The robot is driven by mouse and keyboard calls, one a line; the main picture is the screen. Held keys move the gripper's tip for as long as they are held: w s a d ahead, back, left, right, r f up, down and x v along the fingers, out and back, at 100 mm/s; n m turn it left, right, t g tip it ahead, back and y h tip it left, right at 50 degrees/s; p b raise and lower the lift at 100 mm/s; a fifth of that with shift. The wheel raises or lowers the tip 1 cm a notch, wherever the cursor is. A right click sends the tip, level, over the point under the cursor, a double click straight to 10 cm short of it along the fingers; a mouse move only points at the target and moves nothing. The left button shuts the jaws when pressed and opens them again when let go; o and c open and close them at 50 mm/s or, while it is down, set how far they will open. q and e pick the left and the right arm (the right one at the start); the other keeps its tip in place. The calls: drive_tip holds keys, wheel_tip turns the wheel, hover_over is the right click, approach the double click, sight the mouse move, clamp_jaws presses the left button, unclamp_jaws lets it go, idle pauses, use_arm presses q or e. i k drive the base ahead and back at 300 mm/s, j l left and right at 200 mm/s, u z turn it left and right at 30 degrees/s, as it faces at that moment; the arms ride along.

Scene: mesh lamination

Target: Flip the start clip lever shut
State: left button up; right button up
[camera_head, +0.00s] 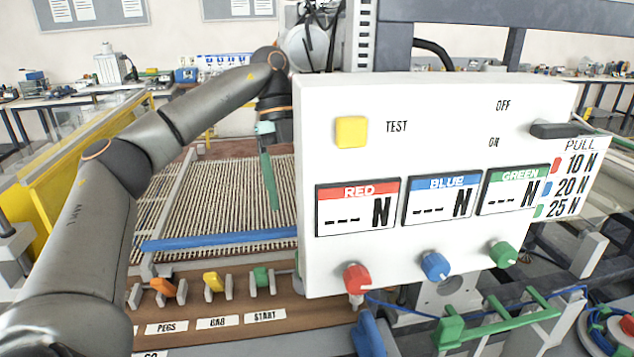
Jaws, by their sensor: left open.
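A small green piece (261,277) stands between grey posts on the brown board, just above the START label (265,316). I cannot tell whether it is the start clip or its lever, nor whether a lever is up or down. My left gripper (269,205) points down over the ribbed mesh bed, behind the left edge of the white panel and well above and beyond the green piece. It is open; a long teal-green part hangs below the wrist, and the panel hides some of the hand. No object shows in it. My right gripper is not in view.
The white panel (440,120) with RED, BLUE and GREEN displays blocks much of the right side. A blue bar (220,240) crosses the front of the mesh bed (215,200). Orange (163,287) and yellow (213,281) pieces sit left of the green one. A green frame (500,320) lies lower right.

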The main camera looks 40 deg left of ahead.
sight(260, 275)
drive_tip(key=k, duration=1)
